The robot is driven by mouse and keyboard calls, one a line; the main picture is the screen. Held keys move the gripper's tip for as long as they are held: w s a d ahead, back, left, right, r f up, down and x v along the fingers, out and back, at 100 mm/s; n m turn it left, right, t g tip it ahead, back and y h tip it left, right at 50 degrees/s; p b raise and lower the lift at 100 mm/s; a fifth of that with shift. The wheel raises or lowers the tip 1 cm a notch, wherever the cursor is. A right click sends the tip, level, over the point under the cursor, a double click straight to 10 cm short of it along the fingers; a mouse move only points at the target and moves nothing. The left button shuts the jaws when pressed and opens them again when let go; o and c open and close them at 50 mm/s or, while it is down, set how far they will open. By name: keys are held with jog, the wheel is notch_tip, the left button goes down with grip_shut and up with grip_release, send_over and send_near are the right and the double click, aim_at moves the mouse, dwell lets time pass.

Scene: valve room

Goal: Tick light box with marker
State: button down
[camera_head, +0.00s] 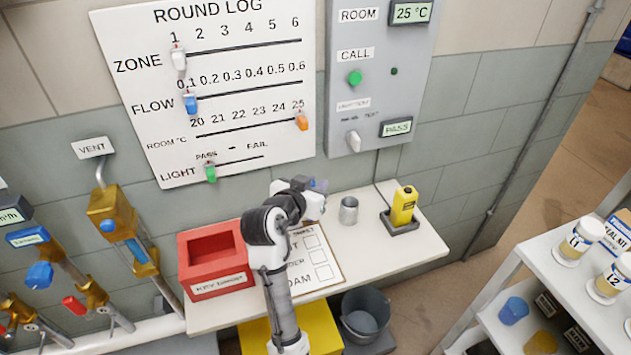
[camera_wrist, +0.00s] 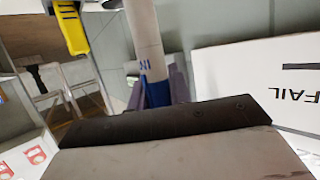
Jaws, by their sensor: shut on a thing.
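My gripper (camera_head: 318,188) is above the shelf, in front of the wall below the log board. In the wrist view its purple fingers (camera_wrist: 179,82) are shut on a marker with a white barrel (camera_wrist: 146,42) and a blue part between the fingers. The marker's tip cannot be made out. The checklist (camera_head: 318,266) lies on the shelf below my gripper, with a column of boxes along its right side. My arm covers part of its left side and its row names, so I cannot tell which box is for light. No tick is discernible in the visible boxes.
A red box (camera_head: 213,262) stands left of the checklist. A metal cup (camera_head: 348,210) and a yellow device (camera_head: 403,207) in its dark holder stand to the right. The log board (camera_head: 240,130) is on the wall; its green light slider (camera_head: 211,173) sits under PASS. A bucket (camera_head: 365,318) is below.

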notch_tip(320, 180, down, 7)
jog(key=b, duration=0.4)
jog(key=shift+f+b, duration=0.65)
dwell(1.2)
jog(key=shift+s+d, duration=0.1)
jog(key=shift+d, duration=0.15)
jog(key=shift+s+d, duration=0.15)
jog(key=shift+d, duration=0.1)
jog(key=shift+a, duration=0.15)
jog(key=shift+w+a+f, duration=0.1)
jog(key=shift+w+a, duration=0.5)
jog(key=shift+a, duration=0.35)
jog(key=shift+d, duration=0.2)
